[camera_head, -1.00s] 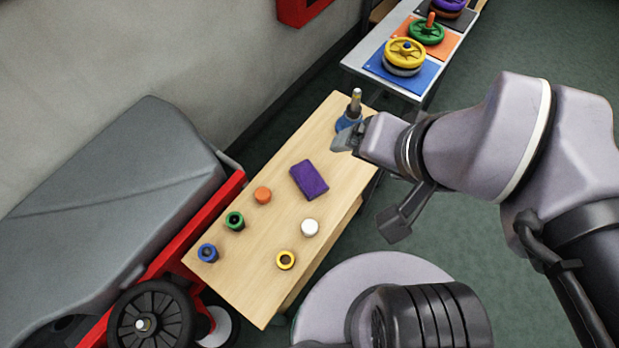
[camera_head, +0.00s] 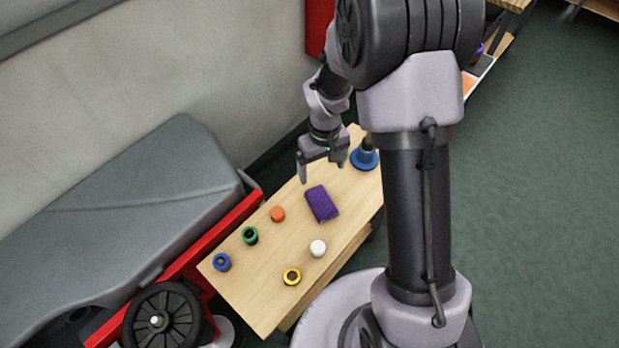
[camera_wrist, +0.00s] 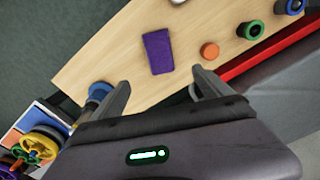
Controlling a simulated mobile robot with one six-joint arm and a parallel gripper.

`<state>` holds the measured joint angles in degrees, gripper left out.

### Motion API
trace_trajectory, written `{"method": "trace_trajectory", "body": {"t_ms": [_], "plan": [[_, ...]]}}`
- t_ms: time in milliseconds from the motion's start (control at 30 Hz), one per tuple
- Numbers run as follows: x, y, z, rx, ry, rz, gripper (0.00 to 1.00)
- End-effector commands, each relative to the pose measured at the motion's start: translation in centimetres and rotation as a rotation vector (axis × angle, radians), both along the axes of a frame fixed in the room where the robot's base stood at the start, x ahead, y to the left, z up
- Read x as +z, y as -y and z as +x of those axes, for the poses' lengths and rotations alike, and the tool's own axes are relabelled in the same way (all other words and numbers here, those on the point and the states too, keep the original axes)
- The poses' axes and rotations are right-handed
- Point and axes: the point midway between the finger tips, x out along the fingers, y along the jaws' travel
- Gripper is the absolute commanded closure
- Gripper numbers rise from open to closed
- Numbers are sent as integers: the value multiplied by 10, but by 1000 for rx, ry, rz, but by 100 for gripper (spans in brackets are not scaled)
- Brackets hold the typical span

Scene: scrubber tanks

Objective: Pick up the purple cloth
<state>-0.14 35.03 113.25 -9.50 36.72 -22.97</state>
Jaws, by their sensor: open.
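The purple cloth (camera_head: 321,204) is a folded rectangular bundle lying on the light wooden table (camera_head: 262,262). In the wrist view the cloth (camera_wrist: 158,52) lies beyond and between my two fingers, apart from them. My gripper (camera_head: 322,174) is above the far part of the table, just behind the cloth in the head view. Its fingers are spread apart with nothing between them; they also show in the wrist view (camera_wrist: 160,92).
An orange piece (camera_head: 277,214), green ring (camera_head: 250,235), blue ring (camera_head: 222,262), white piece (camera_head: 318,248) and yellow ring (camera_head: 292,276) stand on the table. A blue-based object (camera_head: 364,158) stands at its far end. A grey-covered red machine (camera_head: 130,215) borders the left.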

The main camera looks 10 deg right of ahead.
Motion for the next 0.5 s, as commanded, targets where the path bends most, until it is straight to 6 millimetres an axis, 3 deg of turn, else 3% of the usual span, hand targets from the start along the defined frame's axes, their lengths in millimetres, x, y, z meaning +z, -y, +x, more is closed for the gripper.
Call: {"method": "trace_trajectory", "body": {"t_ms": [100, 233, 333, 500], "plan": [[-44, 0, -2, 0, -5, 0, 11], [-81, 0, -2, -2, -4, 1, 11], [-100, 0, -2, -2, -4, 0, 11], [-113, 0, -3, -4, -2, 1, 11]]}}
